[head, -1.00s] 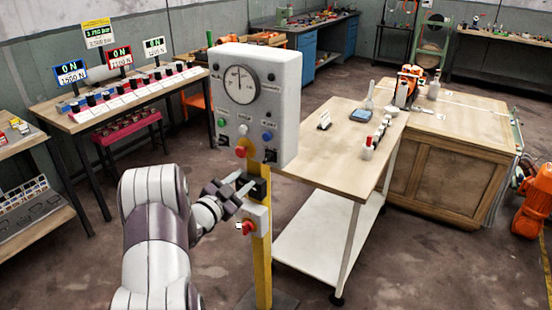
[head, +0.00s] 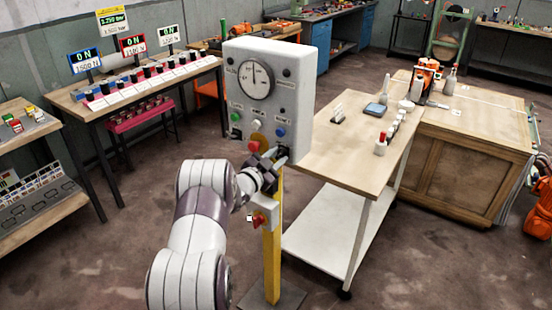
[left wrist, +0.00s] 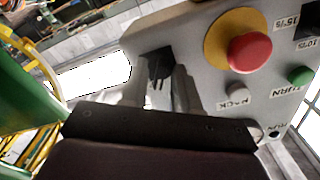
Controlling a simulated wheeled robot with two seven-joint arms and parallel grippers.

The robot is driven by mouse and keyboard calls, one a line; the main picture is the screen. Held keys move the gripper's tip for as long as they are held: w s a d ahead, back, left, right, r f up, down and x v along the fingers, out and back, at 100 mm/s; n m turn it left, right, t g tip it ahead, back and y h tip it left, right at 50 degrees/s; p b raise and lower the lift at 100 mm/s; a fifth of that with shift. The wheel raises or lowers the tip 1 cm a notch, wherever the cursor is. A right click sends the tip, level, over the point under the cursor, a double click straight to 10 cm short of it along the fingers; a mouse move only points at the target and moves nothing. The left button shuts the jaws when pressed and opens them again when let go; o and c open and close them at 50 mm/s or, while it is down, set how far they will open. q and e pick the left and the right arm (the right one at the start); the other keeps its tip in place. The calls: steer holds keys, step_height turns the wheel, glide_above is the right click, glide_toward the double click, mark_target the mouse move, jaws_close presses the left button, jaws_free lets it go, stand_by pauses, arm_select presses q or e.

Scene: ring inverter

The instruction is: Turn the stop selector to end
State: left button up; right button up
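The stop selector, a black knob (left wrist: 158,63), sits near the edge of the grey control panel (left wrist: 205,62) in the left wrist view. My left gripper (left wrist: 160,88) is in front of it, its two pale fingers spread apart with the knob between their tips. I cannot tell whether they touch it. In the head view the left gripper (head: 270,163) is at the lower right of the panel (head: 258,112), and mostly hides the selector. The selector's exact setting is not readable. My right gripper is not in view.
A red emergency button (left wrist: 249,53) on a yellow disc, a white button (left wrist: 238,92) and a green button (left wrist: 300,75) are close to the gripper. Below the panel, a red rotary switch (head: 259,219) is on the yellow post (head: 271,265). A wooden table (head: 350,155) stands at right.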

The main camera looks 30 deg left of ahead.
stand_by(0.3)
arm_select(q)
steer(key=n, duration=0.5)
steer(key=shift+n, duration=0.4)
steer(key=n+p, duration=0.1)
steer(key=n, duration=0.4)
steer(key=shift+n, duration=0.4)
steer(key=shift+d+f+n+p, duration=0.1)
steer(key=shift+n+p, duration=0.2)
steer(key=o, duration=0.7)
steer(key=shift+c, duration=0.2)
